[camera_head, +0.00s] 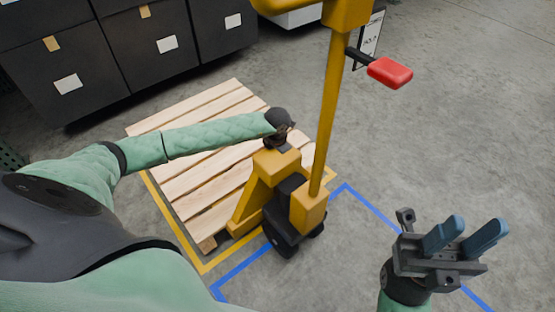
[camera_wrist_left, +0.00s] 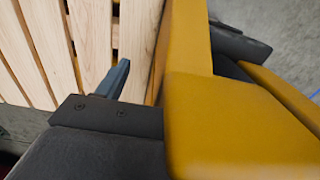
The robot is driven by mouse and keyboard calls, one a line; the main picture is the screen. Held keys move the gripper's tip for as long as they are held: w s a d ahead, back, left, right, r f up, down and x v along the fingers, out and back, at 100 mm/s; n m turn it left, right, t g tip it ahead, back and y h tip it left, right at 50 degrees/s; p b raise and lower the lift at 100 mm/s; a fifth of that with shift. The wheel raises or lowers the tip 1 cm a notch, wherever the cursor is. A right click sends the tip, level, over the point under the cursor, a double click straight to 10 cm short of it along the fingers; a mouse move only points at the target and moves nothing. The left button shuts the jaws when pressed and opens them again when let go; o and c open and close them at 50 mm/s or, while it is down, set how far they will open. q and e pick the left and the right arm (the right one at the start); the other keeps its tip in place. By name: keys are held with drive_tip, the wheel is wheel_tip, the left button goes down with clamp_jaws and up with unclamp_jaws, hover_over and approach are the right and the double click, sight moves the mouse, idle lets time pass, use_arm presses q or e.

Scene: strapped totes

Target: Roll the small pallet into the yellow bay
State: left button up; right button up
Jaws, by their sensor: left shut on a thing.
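The small wooden pallet (camera_head: 205,192) lies on the floor, with yellow tape of the bay (camera_head: 170,218) showing along its left, near and right sides. My left gripper (camera_head: 279,124) is at the jack's yellow frame above the pallet. In the left wrist view, one finger (camera_wrist_left: 118,80) shows beside the yellow frame (camera_wrist_left: 235,115), over the slats; the other finger is hidden. My right gripper (camera_head: 464,236) is open and empty at lower right.
Black totes (camera_head: 120,60) with white labels stand in a row behind the pallet at upper left. A red grip (camera_head: 389,72) sticks out right of the jack's handle. Blue tape (camera_head: 372,208) marks the floor nearer me. The floor to the right is clear.

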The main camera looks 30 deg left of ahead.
use_arm(q)
drive_tip(key=shift+a+r, duration=0.1)
drive_tip(key=shift+a, duration=0.1)
wheel_tip(320, 180, up, 8)
drive_tip(key=shift+d+f+p, duration=0.15)
drive_tip(key=shift+p, duration=0.5)
